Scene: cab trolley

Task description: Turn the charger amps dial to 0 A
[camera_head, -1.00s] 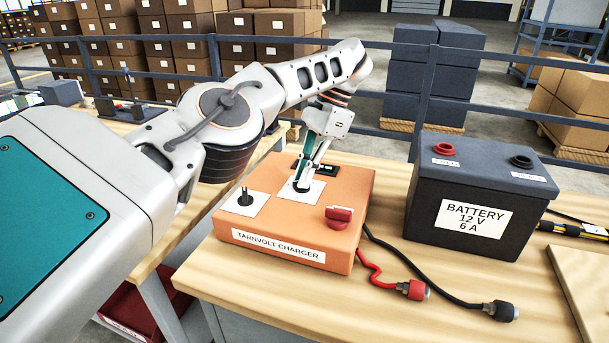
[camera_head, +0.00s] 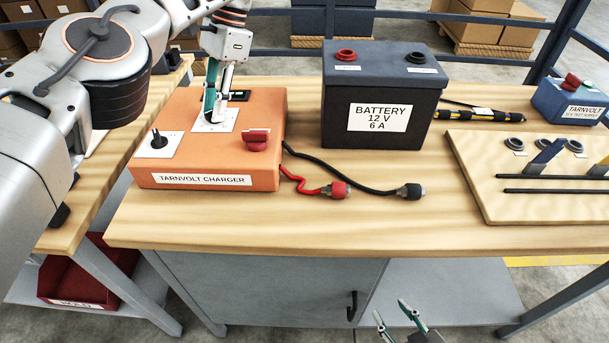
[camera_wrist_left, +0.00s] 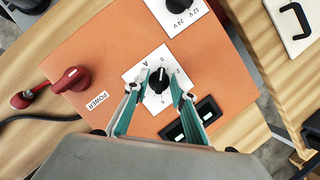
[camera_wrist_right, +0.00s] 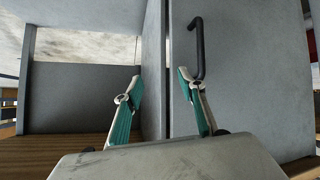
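The orange Tarnvolt charger (camera_head: 215,150) sits on the wooden bench. Its amps dial (camera_wrist_left: 159,81) is a black knob on a white plate marked A, seen in the left wrist view. I cannot surely read its setting. My left gripper (camera_head: 213,118) points down over that plate, its fingertips on either side of the knob; it also shows in the left wrist view (camera_wrist_left: 158,88). Small gaps seem to remain beside the knob, which the gripper hides in the head view. My right gripper (camera_head: 393,314) is open and empty in front of the cabinet, low down.
A black voltage knob (camera_head: 158,140) and a red power switch (camera_head: 256,140) flank the amps plate. A dark display (camera_head: 239,95) is behind it. Red and black leads (camera_head: 340,189) run right, before the battery (camera_head: 375,100). A cabinet handle (camera_wrist_right: 197,45) is ahead of my right gripper.

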